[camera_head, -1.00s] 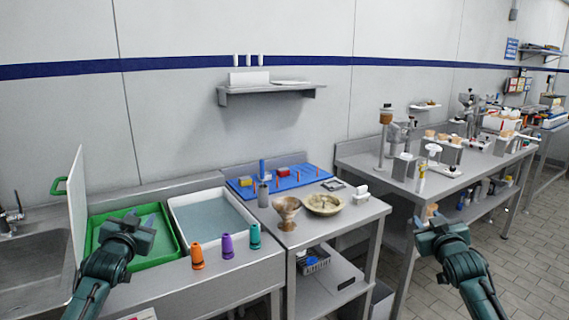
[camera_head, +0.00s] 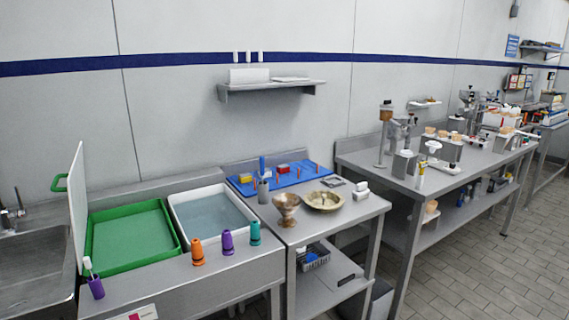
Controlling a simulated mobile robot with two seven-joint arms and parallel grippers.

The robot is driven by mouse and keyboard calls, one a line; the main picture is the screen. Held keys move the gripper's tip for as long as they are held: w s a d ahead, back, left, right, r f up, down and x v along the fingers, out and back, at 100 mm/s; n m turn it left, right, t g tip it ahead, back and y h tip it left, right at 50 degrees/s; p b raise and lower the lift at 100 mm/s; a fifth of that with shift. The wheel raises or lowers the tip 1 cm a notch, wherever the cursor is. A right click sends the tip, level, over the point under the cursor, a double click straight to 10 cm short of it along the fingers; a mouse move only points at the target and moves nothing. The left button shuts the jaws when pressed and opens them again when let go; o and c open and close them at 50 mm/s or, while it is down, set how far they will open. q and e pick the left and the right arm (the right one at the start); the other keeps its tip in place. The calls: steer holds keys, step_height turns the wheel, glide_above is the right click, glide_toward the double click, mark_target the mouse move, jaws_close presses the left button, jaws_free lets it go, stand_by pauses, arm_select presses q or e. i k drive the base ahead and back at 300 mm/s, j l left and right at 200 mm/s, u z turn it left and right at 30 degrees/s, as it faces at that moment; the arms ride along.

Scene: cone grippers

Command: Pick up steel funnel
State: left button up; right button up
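A brownish, shiny funnel-shaped vessel (camera_head: 287,207) stands upright on the metal table between the sink counter and the far bench. It flares at the top, narrows in the middle and widens at a foot; I cannot tell for sure that it is the steel funnel. Neither of my grippers is in the head view, so I cannot see whether they are open or shut. Nothing touches the vessel from above.
A shallow bowl (camera_head: 324,201) stands right beside the vessel, a blue board (camera_head: 290,181) behind. A white panel (camera_head: 77,205) rises left.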

mark_target(287, 204)
steer(key=j+u, duration=0.1)
steer(key=j, duration=0.3)
steer(key=i+j+u, duration=0.1)
steer(key=j, duration=0.3)
steer(key=i+j+u, duration=0.15)
steer(key=j, duration=0.2)
steer(key=j+u, duration=0.1)
steer(key=j, duration=0.3)
steer(key=i+j+u, duration=0.1)
steer(key=j, duration=0.25)
steer(key=z, duration=1.35)
